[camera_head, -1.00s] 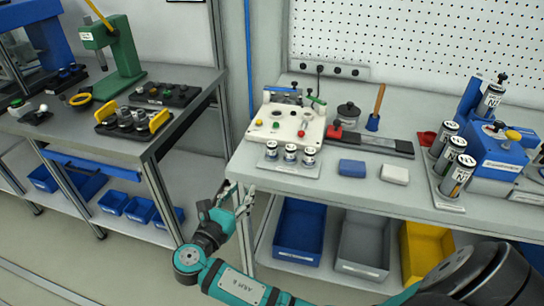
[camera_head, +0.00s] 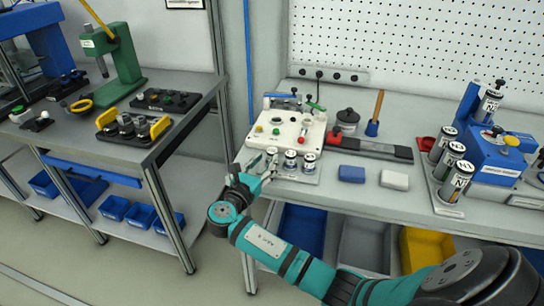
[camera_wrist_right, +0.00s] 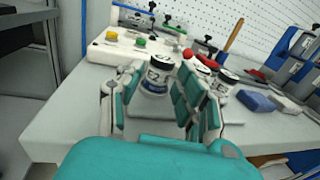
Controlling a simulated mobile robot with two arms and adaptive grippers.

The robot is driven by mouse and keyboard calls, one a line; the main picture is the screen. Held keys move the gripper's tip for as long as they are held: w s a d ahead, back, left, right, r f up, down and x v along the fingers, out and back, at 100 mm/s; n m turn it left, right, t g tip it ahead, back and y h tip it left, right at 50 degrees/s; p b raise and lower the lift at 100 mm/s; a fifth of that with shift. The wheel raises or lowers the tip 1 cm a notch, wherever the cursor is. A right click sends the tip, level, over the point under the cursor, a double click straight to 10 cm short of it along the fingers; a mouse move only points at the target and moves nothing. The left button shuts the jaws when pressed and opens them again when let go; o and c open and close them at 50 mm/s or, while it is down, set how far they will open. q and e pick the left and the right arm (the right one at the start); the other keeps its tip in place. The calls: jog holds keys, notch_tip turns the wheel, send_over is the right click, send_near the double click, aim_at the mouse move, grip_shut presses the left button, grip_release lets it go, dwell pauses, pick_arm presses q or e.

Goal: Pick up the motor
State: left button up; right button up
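Three small silver motors with white-and-black tops stand upright on a light plate (camera_head: 283,175) at the front of the right bench. The leftmost motor (camera_head: 271,153) is partly hidden by my right gripper (camera_head: 262,170). In the right wrist view, that motor (camera_wrist_right: 157,76) stands between the spread fingers of my right gripper (camera_wrist_right: 162,98), which is open with a gap on the left side. Whether the right finger touches it I cannot tell. The middle motor (camera_head: 290,160) and the right motor (camera_head: 309,162) stand beside it. My left gripper is not in view.
A white fixture (camera_head: 290,128) with coloured buttons stands behind the plate. A blue block (camera_head: 352,173) and a white block (camera_head: 394,180) lie to the right. Larger labelled cylinders (camera_head: 453,185) stand farther right. Blue, grey and yellow bins (camera_head: 425,253) sit under the bench.

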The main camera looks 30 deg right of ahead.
aim_at(270, 154)
jog(key=x, duration=0.4)
jog(key=shift+s+r, duration=0.1)
jog(key=shift+r, duration=0.25)
jog(key=shift+d+f, duration=0.1)
jog(key=shift+d, duration=0.15)
grip_shut()
